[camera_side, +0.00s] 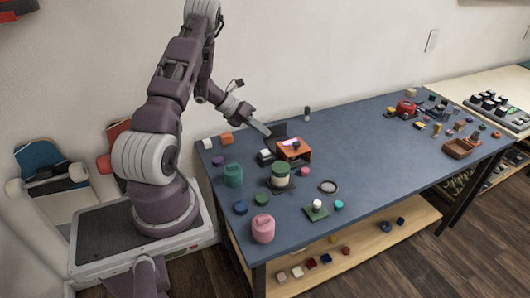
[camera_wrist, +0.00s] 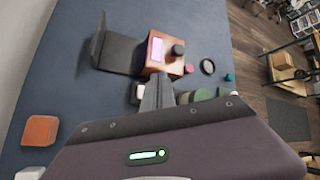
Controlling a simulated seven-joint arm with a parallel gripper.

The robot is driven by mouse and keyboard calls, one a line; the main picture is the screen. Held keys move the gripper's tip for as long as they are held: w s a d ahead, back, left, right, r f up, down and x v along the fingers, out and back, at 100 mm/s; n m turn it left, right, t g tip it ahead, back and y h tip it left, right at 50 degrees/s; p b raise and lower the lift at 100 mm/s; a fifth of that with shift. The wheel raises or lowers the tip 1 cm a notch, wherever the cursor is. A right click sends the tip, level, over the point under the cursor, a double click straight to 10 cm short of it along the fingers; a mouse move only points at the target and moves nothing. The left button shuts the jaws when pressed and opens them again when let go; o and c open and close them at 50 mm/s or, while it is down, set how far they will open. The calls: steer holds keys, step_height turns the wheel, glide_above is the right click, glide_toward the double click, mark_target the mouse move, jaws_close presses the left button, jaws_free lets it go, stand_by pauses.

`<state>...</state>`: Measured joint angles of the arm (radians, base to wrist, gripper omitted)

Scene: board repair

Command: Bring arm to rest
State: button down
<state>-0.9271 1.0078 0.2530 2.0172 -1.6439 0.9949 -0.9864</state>
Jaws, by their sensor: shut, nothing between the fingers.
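My gripper (camera_side: 262,129) is shut and empty. It hangs above the left part of the blue table (camera_side: 365,150), tilted down and to the right, just left of an orange box with a glowing pink-violet top (camera_side: 292,148). In the wrist view the closed fingers of my gripper (camera_wrist: 158,88) point at the near side of the orange box (camera_wrist: 163,50). They hide part of a small white item beside it. I cannot tell the exact height of the fingertips above the table.
A dark upright panel (camera_wrist: 99,40) stands beside the orange box. An orange block (camera_side: 226,138) is at the back left. A red toy car (camera_side: 406,108) sits farther right. The table's middle is mostly clear.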

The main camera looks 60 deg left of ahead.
steer(key=shift+r, duration=0.1)
steer(key=w+d+r+m+g+h, duration=0.1)
steer(key=w+d+r+m+h, duration=0.1)
steer(key=d+r+m, duration=0.55)
steer(key=w+d+r+m+g+h, duration=0.1)
steer(key=w+d+r+m, duration=0.3)
steer(key=d+r, duration=0.55)
steer(key=s+d+r+m+g, duration=0.2)
steer(key=s+d+r+m, duration=0.2)
steer(key=d+m, duration=0.25)
steer(key=s+d+r+m+g, duration=0.1)
steer(key=s+d+r+m, duration=0.25)
steer(key=d+m, duration=0.3)
steer(key=s+d+r+m+t+y, duration=0.1)
steer(key=s+d+m+y, duration=0.1)
steer(key=s+m, duration=0.6)
steer(key=s+d+r+m+y, duration=0.1)
steer(key=s+d+m+y, duration=0.2)
steer(key=s+m, duration=0.6)
steer(key=shift+s+r+t+y, duration=0.25)
steer(key=shift+s+t+y, duration=0.15)
steer(key=shift+s, duration=0.05)
steer(key=shift+d, duration=0.1)
stand_by(1.2)
